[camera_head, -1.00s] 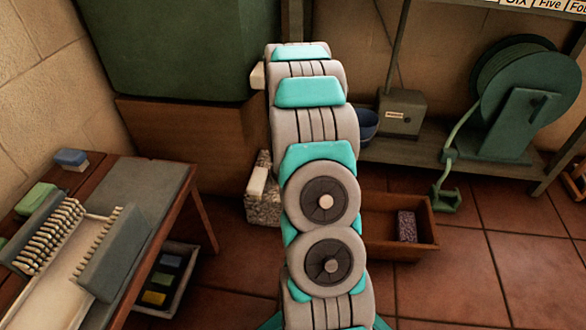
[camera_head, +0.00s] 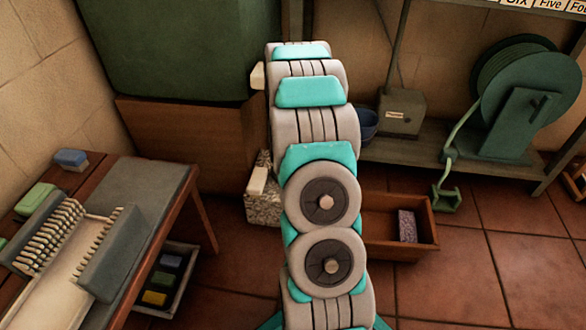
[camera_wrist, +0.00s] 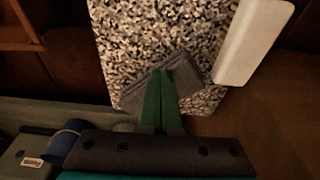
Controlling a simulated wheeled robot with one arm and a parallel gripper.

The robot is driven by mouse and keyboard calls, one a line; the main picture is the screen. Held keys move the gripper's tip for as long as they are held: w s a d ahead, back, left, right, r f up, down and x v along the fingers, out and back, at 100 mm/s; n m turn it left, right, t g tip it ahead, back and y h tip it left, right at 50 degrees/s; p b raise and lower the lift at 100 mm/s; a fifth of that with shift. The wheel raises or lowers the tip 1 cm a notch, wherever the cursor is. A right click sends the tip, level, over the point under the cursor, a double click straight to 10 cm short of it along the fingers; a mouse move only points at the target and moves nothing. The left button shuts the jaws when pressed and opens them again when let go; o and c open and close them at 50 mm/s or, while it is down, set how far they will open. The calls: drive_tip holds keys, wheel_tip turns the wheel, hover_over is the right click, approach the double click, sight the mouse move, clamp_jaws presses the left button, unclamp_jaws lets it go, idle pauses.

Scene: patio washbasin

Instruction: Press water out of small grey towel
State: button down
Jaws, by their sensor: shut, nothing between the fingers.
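The small grey towel (camera_wrist: 196,79) lies on a black-and-white speckled slab (camera_wrist: 150,38) in the wrist view, near the slab's edge. My gripper (camera_wrist: 162,72) has its two green fingers together with nothing between them. The fingertips overlap the towel in the picture; I cannot tell whether they press on it. Part of the towel is hidden behind the fingers. In the head view the speckled slab (camera_head: 263,208) shows beside my arm, but the towel and my gripper are hidden behind it.
A pale bar (camera_wrist: 252,40) sits at the slab's right side. In the head view, a wooden table (camera_head: 150,190) with a pegged rack (camera_head: 60,235) stands at left. An open wooden box (camera_head: 425,240) holds a speckled block (camera_head: 407,226). A hose reel (camera_head: 515,100) is at right.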

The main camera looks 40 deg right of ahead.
wheel_tip(320, 180, up, 8)
drive_tip(key=p, duration=0.1)
drive_tip(key=shift+w+f+p, duration=0.15)
drive_tip(key=shift+p, duration=0.2)
idle(0.5)
